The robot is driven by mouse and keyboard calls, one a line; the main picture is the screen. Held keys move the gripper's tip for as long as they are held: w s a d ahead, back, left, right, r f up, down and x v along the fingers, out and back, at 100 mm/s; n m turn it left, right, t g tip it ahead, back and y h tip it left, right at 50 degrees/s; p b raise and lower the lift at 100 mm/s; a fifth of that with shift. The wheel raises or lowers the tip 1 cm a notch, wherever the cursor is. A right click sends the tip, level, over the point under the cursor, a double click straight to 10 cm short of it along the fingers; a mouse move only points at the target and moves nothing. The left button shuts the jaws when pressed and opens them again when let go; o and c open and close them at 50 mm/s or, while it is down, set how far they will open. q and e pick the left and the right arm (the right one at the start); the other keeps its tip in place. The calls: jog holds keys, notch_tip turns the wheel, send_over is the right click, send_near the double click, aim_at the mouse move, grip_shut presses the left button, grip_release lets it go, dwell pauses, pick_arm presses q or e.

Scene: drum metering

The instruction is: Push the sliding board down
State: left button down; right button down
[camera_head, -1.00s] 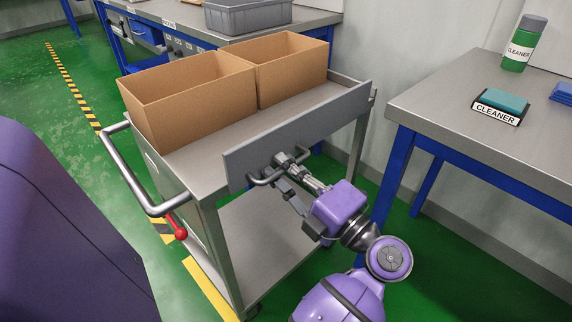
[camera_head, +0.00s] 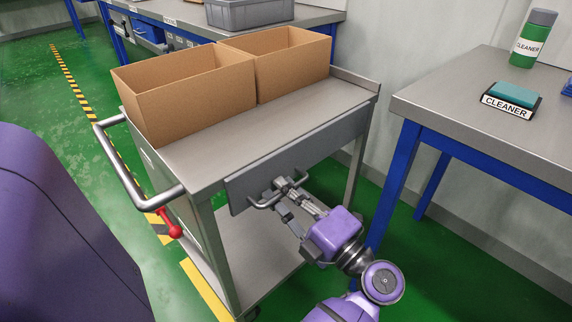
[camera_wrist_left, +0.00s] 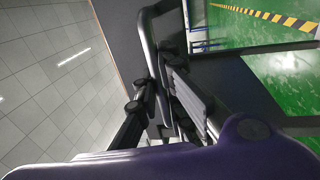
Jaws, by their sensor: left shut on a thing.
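The grey sliding board (camera_head: 325,148) is on the near side of the cart (camera_head: 290,118), its top edge about level with the cart's top surface. A bar handle (camera_head: 263,204) sits on the board's outer face. My left gripper (camera_head: 287,187) is shut on this handle. In the left wrist view the dark board (camera_wrist_left: 115,35) fills the upper middle, and the handle (camera_wrist_left: 149,42) runs down between the fingers (camera_wrist_left: 165,100). The exact finger contact is partly hidden. My right gripper is not in view.
Two open cardboard boxes (camera_head: 190,100) (camera_head: 290,68) stand on the cart's far half. The cart has a push handle (camera_head: 130,175) and a red-knobbed lever (camera_head: 172,229) at left. A blue-legged table (camera_head: 480,120) with cleaner items stands close at right.

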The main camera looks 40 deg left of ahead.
pick_arm(q)
jog(key=shift+f, duration=0.4)
jog(key=c, duration=2.1)
grip_release()
jog(key=shift+r, duration=0.15)
jog(key=shift+d, duration=0.1)
jog(key=v, duration=1.1)
jog(key=shift+s+d, duration=0.15)
jog(key=shift+d, duration=0.25)
